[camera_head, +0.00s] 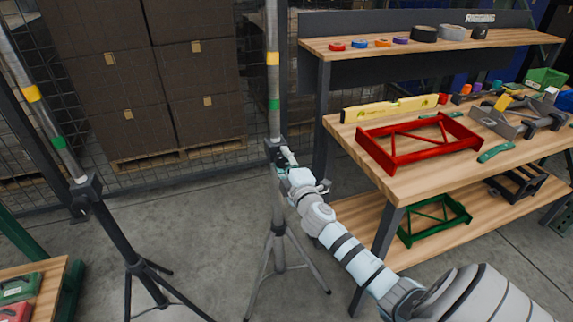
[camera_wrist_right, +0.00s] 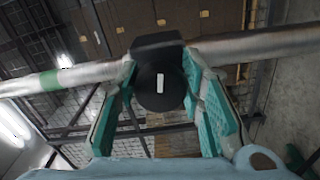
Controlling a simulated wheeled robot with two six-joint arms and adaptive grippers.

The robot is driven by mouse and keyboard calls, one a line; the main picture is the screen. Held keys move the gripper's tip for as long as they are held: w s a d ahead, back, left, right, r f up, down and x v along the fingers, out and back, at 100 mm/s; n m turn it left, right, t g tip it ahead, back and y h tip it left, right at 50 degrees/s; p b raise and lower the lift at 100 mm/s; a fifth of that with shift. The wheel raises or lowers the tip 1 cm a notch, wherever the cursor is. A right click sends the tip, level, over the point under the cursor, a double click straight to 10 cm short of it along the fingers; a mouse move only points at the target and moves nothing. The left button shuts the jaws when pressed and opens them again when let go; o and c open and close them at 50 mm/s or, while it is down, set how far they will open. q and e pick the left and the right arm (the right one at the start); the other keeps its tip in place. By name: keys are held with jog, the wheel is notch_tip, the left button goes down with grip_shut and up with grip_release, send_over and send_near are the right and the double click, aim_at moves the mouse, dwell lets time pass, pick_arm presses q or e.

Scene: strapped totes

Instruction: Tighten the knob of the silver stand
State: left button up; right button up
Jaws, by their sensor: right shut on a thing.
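The silver stand (camera_head: 279,240) stands in the middle of the head view, with a silver pole, grey tripod legs and yellow and green bands. Its dark clamp sits partway up the pole, partly hidden by my right gripper (camera_head: 284,160). In the right wrist view, the round black knob (camera_wrist_right: 151,97) with a white mark lies between the two teal-padded fingers of my right gripper (camera_wrist_right: 160,80). The fingers are shut on the knob from both sides. The white mark stands nearly upright in that view. My left gripper is not in view.
A second stand with black legs (camera_head: 120,245) is at the left. A workbench (camera_head: 420,185) is at the right, with a red frame (camera_head: 420,145) and a yellow level (camera_head: 390,109) on it. Stacked cartons (camera_head: 120,75) stand behind a mesh fence.

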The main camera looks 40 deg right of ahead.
jog(key=shift+m+b, duration=0.4)
jog(key=shift+m, duration=0.5)
jog(key=m+b, duration=0.1)
jog(key=m, duration=0.2)
jog(key=shift+w+a+m+b, duration=0.1)
jog(key=shift+w+m+b, duration=0.05)
jog(key=shift+m+b, duration=0.2)
jog(key=m+b, duration=0.2)
jog(key=m, duration=0.3)
jog(key=m+b, duration=0.1)
jog(key=m, duration=0.2)
jog(key=shift+a, duration=0.1)
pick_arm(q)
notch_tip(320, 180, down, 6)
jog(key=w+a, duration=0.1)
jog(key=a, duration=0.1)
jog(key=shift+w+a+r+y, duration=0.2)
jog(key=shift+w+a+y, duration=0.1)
pick_arm(e)
jog(key=shift+m, duration=0.35)
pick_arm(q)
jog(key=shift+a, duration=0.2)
